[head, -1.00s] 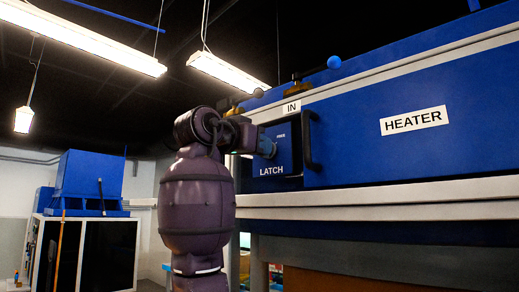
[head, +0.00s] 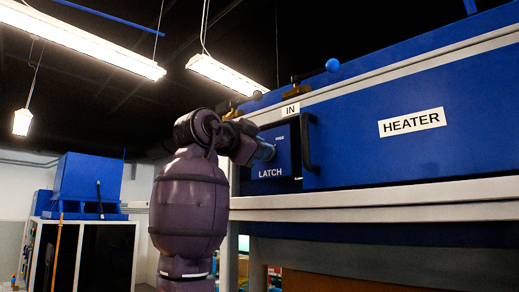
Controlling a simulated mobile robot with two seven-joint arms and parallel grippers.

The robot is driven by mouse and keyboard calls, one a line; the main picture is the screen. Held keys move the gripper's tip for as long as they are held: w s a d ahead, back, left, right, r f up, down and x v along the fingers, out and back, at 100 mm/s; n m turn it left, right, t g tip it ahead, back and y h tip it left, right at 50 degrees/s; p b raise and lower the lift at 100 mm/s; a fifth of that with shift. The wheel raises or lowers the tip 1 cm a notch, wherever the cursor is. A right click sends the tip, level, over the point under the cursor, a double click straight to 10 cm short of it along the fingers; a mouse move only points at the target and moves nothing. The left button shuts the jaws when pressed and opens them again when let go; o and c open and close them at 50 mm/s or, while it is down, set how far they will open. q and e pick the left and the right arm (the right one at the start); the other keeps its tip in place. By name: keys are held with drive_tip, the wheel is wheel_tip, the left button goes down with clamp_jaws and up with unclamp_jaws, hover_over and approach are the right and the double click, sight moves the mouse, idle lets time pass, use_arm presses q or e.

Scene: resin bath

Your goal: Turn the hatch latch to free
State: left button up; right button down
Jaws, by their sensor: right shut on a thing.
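The latch panel (head: 271,172) is a blue plate marked LATCH, with a small FREE mark near its top, on the front of the blue heater. My right gripper (head: 266,150) is at the left part of this panel, below the FREE mark. It is shut on a part at the panel, which I take to be the latch handle; the wrist and jaws hide its shape and angle. The black hatch handle (head: 309,142) stands just right of the panel, apart from the gripper. My left gripper is not in view.
The heater front (head: 380,150) fills the right side, with a pale ledge (head: 400,200) below it. An IN sign (head: 291,109) and a blue ball knob (head: 333,65) are above. A blue machine (head: 88,185) stands far left, with open room between.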

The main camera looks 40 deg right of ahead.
idle(0.5)
drive_tip(key=c, duration=1.1)
unclamp_jaws()
drive_tip(key=shift+c, duration=0.2)
drive_tip(key=shift+a, duration=0.1)
drive_tip(key=s+a+b, duration=0.1)
drive_tip(key=a, duration=0.9)
drive_tip(key=shift+a+b, duration=0.3)
